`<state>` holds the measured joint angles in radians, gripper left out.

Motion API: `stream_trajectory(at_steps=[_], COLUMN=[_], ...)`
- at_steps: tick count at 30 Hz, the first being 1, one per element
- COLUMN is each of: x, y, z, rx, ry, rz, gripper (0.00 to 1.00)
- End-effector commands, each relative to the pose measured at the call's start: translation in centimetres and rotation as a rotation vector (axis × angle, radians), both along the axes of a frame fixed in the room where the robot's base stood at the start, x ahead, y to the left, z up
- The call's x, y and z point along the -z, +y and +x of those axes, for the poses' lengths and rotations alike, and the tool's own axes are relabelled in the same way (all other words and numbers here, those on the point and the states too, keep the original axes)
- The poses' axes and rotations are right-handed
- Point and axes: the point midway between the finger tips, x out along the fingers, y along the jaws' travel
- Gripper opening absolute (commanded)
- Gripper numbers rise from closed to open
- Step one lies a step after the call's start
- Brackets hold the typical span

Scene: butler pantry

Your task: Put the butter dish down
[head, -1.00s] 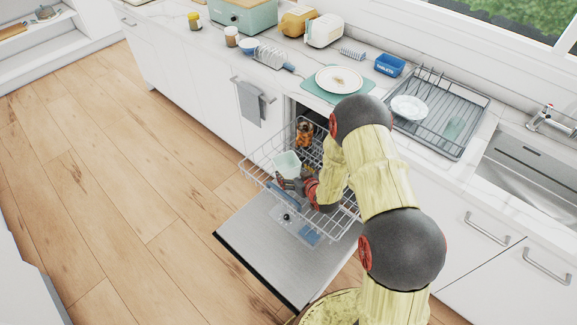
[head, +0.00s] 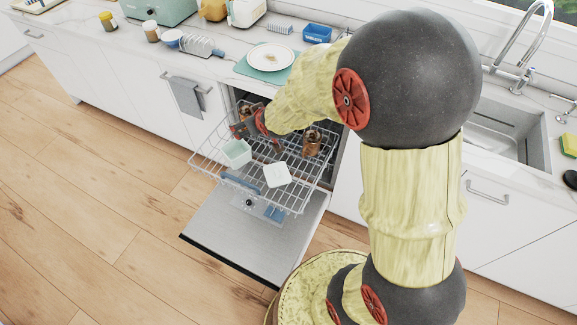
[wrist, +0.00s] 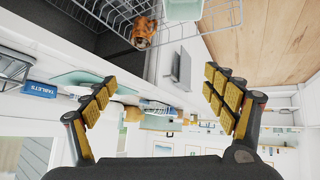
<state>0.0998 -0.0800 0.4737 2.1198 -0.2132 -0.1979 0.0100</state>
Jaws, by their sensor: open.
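A white boxy piece (head: 277,174), which may be the butter dish, rests in the dishwasher's pulled-out rack (head: 205,165). A pale mint square tub (head: 237,153) sits to its left in the same rack; I cannot tell for sure which is the butter dish. My gripper (head: 250,126) is over the rack's back left part, above the mint tub and apart from the white piece. In the wrist view my gripper (wrist: 160,82) is open with nothing between its fingers. A pale mint piece (wrist: 183,8) shows at that view's top edge.
Two brown figured items (head: 312,143) stand in the rack's back part. The open dishwasher door (head: 250,225) lies below the rack. The floor at left is clear.

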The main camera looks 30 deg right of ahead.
Motion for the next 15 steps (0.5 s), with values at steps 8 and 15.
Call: stream_trajectory(at_steps=[8,15], x=[-11.1,-15.7], y=[1.3,3.3], z=[-11.4,-23.6], rx=[0.072,0.091], ry=[0.126,0.245], rz=[0.018,0.071], gripper=[0.85,0.85])
